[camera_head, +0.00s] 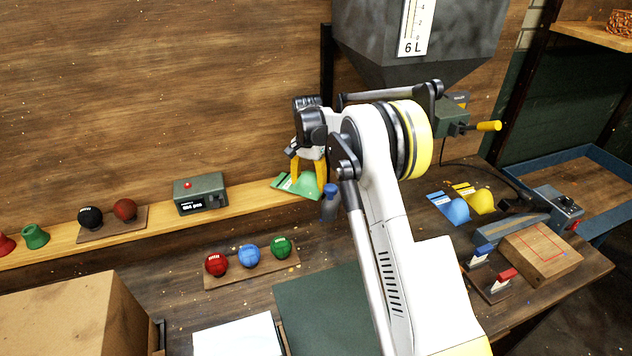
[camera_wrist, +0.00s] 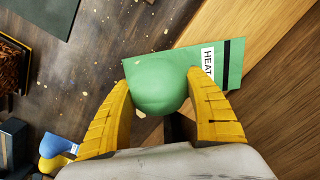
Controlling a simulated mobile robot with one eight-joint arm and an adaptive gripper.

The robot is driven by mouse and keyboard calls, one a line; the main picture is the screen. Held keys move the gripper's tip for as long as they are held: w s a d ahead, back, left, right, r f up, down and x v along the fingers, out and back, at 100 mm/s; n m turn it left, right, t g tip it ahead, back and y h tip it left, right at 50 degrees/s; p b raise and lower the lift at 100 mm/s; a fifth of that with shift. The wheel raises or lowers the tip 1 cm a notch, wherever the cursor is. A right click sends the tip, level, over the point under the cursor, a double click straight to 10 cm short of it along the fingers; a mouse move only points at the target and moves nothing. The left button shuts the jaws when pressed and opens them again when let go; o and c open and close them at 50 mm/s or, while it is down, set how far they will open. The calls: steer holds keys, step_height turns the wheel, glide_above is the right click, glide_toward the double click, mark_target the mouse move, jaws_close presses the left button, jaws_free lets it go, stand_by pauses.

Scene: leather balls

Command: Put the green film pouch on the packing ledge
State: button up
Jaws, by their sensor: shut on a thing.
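The green film pouch (camera_head: 300,188) has a rounded bulge and a flat flap with a white label and a black stripe. My gripper (camera_head: 308,172) is shut on its bulge, one yellow finger on each side. In the wrist view the pouch (camera_wrist: 158,90) sits between the fingertips (camera_wrist: 158,82). A pale wooden ledge (camera_head: 250,200) runs along the back wall. The labelled end of the pouch overlaps the ledge (camera_wrist: 265,28) in the wrist view, while the bulge lies over the darker bench side. I cannot tell whether the pouch touches the ledge.
The ledge holds a dark green box (camera_head: 200,193), a tray with a black ball (camera_head: 91,217) and a brown ball (camera_head: 125,209), and a green cup-like piece (camera_head: 35,236). Blue (camera_head: 457,209) and yellow (camera_head: 481,199) pouches lie right. A hopper (camera_head: 430,45) hangs above. Ledge right of the box looks clear.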

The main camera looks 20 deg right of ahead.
steer(key=shift+s+f, duration=0.1)
steer(key=shift+f, duration=0.55)
steer(key=shift+s+a+r, duration=0.15)
steer(key=shift+a, duration=0.2)
steer(key=o, duration=1)
steer(key=shift+w+d+f, duration=0.15)
steer(key=shift+w+f, duration=0.05)
steer(key=shift+f, duration=0.15)
steer(key=o, duration=0.4)
steer(key=shift+r, duration=0.1)
steer(key=shift+s, duration=0.1)
step_height(320, 180, up, 12)
steer(key=shift+p, duration=0.95)
steer(key=s+a+r+n+t, duration=0.3)
steer(key=s+r+n, duration=0.1)
steer(key=s+r, duration=1.15)
steer(key=s+a+f+n+t, duration=0.1)
steer(key=s+f, duration=0.3)
steer(key=s, duration=0.8)
steer(key=s+a+f+n+t, duration=0.1)
steer(key=s+f+n+t, duration=0.2)
steer(key=s, duration=0.8)
steer(key=shift+s+a+f+n, duration=0.25)
steer(key=shift+s+f+n, duration=0.1)
steer(key=shift+f+n, duration=0.15)
